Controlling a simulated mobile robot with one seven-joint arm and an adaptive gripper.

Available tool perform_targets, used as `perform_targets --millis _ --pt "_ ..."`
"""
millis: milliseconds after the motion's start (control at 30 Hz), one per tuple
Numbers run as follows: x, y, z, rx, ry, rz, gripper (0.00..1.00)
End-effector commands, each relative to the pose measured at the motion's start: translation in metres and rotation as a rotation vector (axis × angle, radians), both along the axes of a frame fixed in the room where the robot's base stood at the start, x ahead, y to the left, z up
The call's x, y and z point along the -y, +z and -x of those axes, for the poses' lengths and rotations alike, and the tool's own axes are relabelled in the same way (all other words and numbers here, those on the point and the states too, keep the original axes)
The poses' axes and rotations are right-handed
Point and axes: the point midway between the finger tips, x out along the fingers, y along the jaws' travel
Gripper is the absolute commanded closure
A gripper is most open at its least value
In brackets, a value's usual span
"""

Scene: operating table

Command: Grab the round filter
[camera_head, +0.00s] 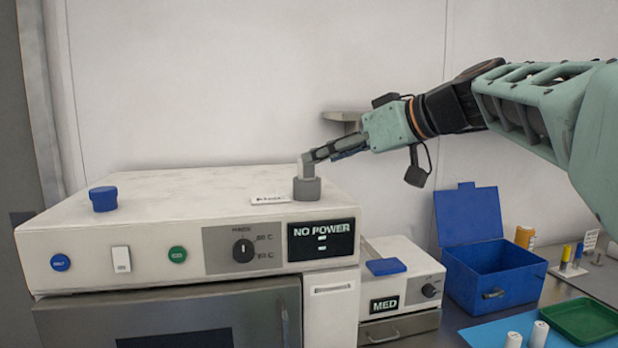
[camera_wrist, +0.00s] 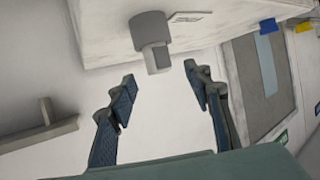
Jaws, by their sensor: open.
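A grey round piece with a narrower pale block on top, apparently the round filter (camera_head: 307,189), stands upright on the white machine (camera_head: 190,205) near its right front corner. In the wrist view, the round filter (camera_wrist: 151,31) hangs at the top centre, its block pointing toward the gap between my fingers. My gripper (camera_head: 312,157) is beside the block in the head view, partly overlapping it. In the wrist view, my gripper (camera_wrist: 160,76) is open and empty, with the block just beyond the fingertips. Whether a finger touches it cannot be told.
A blue round cap (camera_head: 103,198) sits on the machine's far left. A small label (camera_head: 270,199) lies beside the filter. To the right are a smaller device (camera_head: 405,262), an open blue box (camera_head: 492,272) and a green tray (camera_head: 582,320). A wall shelf (camera_head: 343,116) is behind my gripper.

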Motion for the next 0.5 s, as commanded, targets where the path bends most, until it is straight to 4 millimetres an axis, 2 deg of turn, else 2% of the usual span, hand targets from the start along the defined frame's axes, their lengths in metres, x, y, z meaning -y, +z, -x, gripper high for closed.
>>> perform_targets --millis 233,500 --pt "-0.014 -0.009 -0.012 -0.004 0.002 -0.002 0.54" --pt "-0.038 -0.026 -0.035 -0.001 0.001 -0.002 0.54"
